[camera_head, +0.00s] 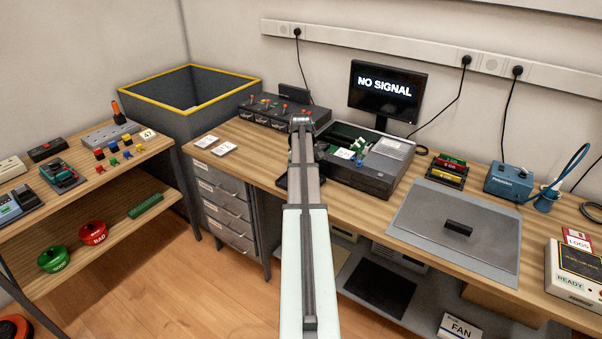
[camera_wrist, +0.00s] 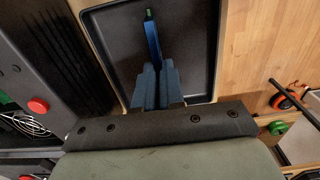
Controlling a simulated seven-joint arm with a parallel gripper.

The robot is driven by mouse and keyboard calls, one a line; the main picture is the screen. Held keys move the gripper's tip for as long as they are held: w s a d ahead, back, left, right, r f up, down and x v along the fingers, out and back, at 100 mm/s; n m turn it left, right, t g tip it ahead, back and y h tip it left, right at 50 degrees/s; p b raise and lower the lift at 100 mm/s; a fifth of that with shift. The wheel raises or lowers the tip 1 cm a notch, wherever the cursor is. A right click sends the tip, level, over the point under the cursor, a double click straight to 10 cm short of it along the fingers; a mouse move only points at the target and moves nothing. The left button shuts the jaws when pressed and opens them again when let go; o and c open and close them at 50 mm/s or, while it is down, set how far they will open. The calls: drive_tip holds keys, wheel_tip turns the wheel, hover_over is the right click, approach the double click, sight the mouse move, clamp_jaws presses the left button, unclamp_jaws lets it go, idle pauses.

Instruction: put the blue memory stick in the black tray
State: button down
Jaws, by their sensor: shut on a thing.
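The blue memory stick (camera_wrist: 152,38) is thin and upright-looking in the wrist view, with a small green end. My gripper (camera_wrist: 157,72) is shut on it. The black tray (camera_wrist: 205,50) is a shallow, rounded rectangle beneath the stick in the wrist view; the stick appears over its inside, and I cannot tell whether it touches the floor of the tray. In the head view a dark edge of the tray (camera_head: 282,183) shows left of my arm. My arm hides the gripper and the stick there.
An open computer case (camera_head: 372,178) stands right beside the tray. A rack with red, green and yellow sticks (camera_head: 447,170) and a grey panel (camera_head: 480,250) lie farther right. White cards (camera_head: 223,148) lie at the left; bare wood is near them.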

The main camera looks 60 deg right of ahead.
drive_tip(key=shift+f, duration=0.1)
drive_tip(key=c, duration=1.2)
unclamp_jaws()
drive_tip(key=shift+c, duration=0.2)
wheel_tip(320, 180, up, 12)
